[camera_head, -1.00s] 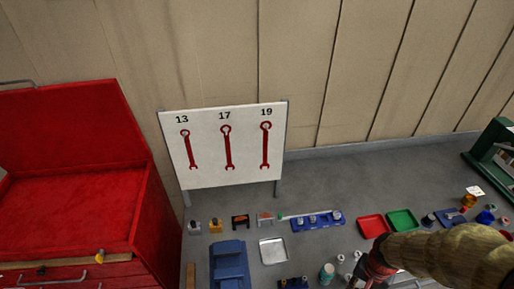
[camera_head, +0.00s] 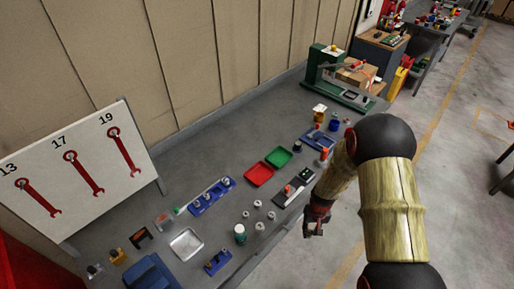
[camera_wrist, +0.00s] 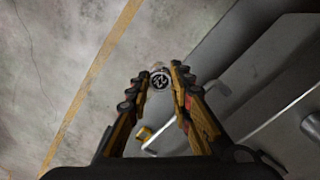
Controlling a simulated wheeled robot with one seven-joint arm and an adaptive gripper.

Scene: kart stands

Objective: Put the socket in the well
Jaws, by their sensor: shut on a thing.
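My gripper (camera_head: 314,230) hangs at the bench's front edge in the head view. In the wrist view its fingers (camera_wrist: 157,86) are shut on a small round metal socket (camera_wrist: 160,80), whose dark ringed end faces the camera. The socket is too small to make out in the head view. A long blue rail (camera_head: 211,198) with several metal pieces lies on the bench, left of my gripper. A smaller blue block (camera_head: 218,262) with small pieces lies nearer the front edge. I cannot tell which recess is the well.
The grey bench (camera_head: 225,150) holds a red tray (camera_head: 259,174), a green tray (camera_head: 278,157), a metal tray (camera_head: 186,244) and a teal-and-white bottle (camera_head: 240,234). A green press (camera_head: 325,62) stands at the far end. Several small metal cylinders stand mid-bench. Open floor lies right.

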